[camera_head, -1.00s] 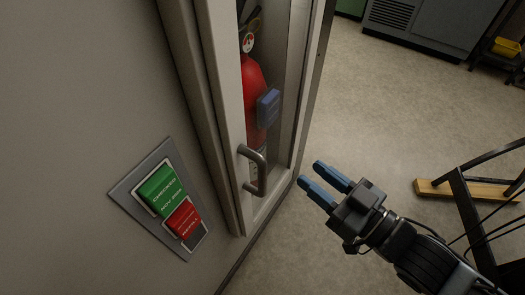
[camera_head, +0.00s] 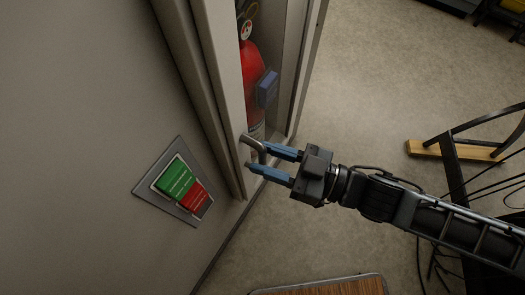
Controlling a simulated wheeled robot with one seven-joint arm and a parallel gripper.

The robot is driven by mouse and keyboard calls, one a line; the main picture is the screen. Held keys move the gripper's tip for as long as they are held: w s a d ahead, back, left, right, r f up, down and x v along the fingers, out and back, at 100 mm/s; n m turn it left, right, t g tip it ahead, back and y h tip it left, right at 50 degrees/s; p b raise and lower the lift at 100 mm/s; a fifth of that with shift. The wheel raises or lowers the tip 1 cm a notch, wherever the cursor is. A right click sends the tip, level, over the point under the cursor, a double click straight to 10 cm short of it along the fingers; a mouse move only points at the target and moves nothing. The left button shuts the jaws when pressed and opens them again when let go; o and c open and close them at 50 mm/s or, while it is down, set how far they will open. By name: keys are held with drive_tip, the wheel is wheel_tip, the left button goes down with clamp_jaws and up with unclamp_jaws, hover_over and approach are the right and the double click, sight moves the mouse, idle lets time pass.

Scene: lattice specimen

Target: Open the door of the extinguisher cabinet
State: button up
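The extinguisher cabinet's door (camera_head: 229,85) is on the wall and looks shut, with a pale frame around a clear pane. A red extinguisher (camera_head: 250,68) with a gauge stands behind the pane. The metal bar handle (camera_head: 247,139) is low on the door, its lower part hidden by my gripper. My gripper (camera_head: 258,157) is open, its two blue fingers pointing left at the handle. The upper fingertip overlaps the handle in the picture and the lower one lies just below it. I cannot tell whether they touch it.
A wall plate with a green and a red label (camera_head: 178,182) is left of the cabinet. A wooden-topped piece (camera_head: 325,287) is at the bottom edge. A dark metal frame with a wooden bar (camera_head: 455,150) stands at the right. Floor between is clear.

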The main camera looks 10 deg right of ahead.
drive_tip(key=shift+w+a, duration=0.3)
drive_tip(key=shift+a, duration=0.35)
clamp_jaws()
